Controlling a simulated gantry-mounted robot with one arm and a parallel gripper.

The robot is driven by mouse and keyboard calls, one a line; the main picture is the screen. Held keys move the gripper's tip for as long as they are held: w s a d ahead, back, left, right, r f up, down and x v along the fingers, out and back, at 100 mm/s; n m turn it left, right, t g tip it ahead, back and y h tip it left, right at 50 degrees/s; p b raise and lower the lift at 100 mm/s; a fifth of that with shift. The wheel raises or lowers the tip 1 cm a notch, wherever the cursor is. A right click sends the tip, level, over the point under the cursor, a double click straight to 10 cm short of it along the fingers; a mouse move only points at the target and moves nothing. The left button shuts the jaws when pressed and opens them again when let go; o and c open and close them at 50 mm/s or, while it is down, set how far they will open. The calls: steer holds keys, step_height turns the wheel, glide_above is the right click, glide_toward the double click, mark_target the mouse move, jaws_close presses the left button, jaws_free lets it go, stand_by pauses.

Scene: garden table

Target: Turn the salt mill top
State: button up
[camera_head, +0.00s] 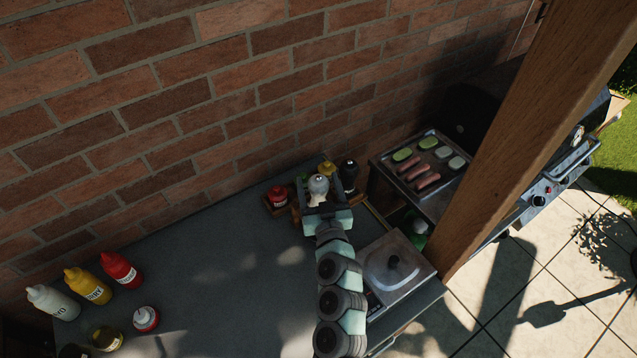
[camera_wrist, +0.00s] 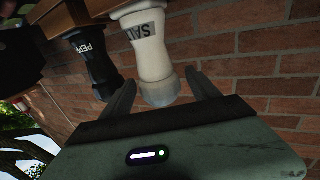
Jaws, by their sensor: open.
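The white salt mill (camera_head: 318,192) stands in a wooden caddy against the brick wall in the head view. In the wrist view the salt mill (camera_wrist: 150,50) shows its "SALT" label and a greyish rounded top (camera_wrist: 160,92). My gripper (camera_wrist: 158,90) is open, with one finger on each side of the top. The fingers look apart from the mill, though contact is hard to tell. In the head view my gripper (camera_head: 320,196) reaches the mill and hides its lower part. The black pepper mill (camera_head: 348,174) stands just right of it and also shows in the wrist view (camera_wrist: 94,60).
The wooden caddy (camera_head: 276,213) also holds a red-topped jar (camera_head: 277,194) and a yellow bottle (camera_head: 327,168). Several sauce bottles (camera_head: 88,285) stand far left. The middle counter (camera_head: 200,270) is clear.

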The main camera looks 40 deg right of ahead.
steer(key=shift+c, duration=0.2)
steer(key=c, duration=1.3)
steer(key=shift+r, duration=0.1)
steer(key=shift+c, duration=0.2)
steer(key=shift+r+p, duration=0.1)
steer(key=shift+p, duration=0.45)
steer(key=shift+r+m+h+p, duration=0.15)
steer(key=shift+m+h+p, duration=0.2)
steer(key=shift+p, duration=0.25)
steer(key=m+g+h+p, duration=0.2)
steer(key=p, duration=0.4)
steer(key=shift+r+g+h, duration=0.15)
steer(key=shift+g+h, duration=0.2)
steer(key=shift+g, duration=0.05)
steer(key=shift+f+m+g+h+p, duration=0.3)
steer(key=shift+m+g+h+p, duration=0.7)
steer(key=shift+g+p, duration=0.25)
steer(key=shift+f+m+g+h, duration=0.15)
steer(key=shift+m+g+h, duration=0.25)
steer(key=shift+m+g, duration=0.55)
steer(key=shift+g, duration=0.2)
